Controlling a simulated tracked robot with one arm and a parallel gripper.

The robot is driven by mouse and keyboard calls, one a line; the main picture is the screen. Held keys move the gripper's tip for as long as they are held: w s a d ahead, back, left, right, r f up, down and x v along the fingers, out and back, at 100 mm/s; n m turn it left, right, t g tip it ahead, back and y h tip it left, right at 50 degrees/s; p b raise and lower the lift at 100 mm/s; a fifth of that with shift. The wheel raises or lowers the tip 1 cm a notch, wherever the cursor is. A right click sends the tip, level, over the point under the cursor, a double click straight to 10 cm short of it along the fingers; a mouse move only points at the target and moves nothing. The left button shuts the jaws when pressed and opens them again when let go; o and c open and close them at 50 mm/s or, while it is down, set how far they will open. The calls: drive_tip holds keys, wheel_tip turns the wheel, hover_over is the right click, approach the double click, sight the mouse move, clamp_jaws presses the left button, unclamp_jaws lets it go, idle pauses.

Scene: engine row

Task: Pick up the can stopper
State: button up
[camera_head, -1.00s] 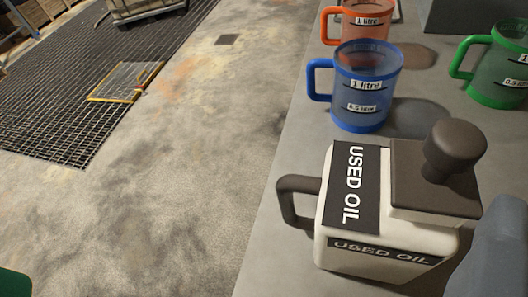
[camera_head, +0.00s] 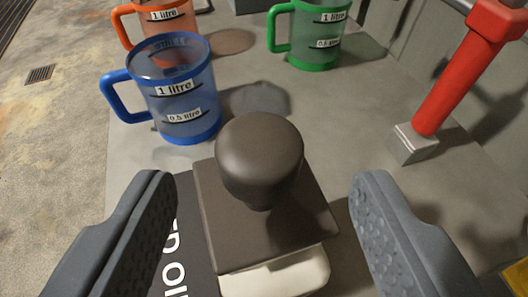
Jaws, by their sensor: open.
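The can stopper (camera_head: 259,158) is dark brown, with a round knob on a square plate. It sits on top of the white used oil can (camera_head: 280,277), whose black label shows at its left. My gripper (camera_head: 262,190) is open, with one grey finger to the left of the stopper and one to the right. Neither finger touches the knob in this view. Most of the can is hidden below the stopper and the left finger.
A blue measuring jug (camera_head: 186,105) stands just behind the can at the left. An orange jug (camera_head: 164,28) and a green jug (camera_head: 310,38) stand farther back. Floor shows at the left.

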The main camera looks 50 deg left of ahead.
sight(266, 122)
drive_tip(key=shift+x, duration=2.65)
drive_tip(key=shift+d+f, duration=0.1)
drive_tip(key=c, duration=1.1)
drive_tip(key=shift+r, duration=0.85)
wheel_tip(266, 122, up, 2)
drive_tip(key=shift+w+r+p, duration=0.1)
drive_tip(key=shift+r+p, duration=0.05)
drive_tip(key=shift+p, duration=0.15)
drive_tip(key=s+d+b, duration=0.1)
drive_tip(key=s+d, duration=0.1)
drive_tip(key=s, duration=0.5)
drive_tip(key=s+d+r+b, duration=0.1)
drive_tip(key=s+d, duration=0.2)
drive_tip(key=s, duration=0.5)
drive_tip(key=shift+s+d, duration=0.1)
drive_tip(key=shift+s, duration=0.05)
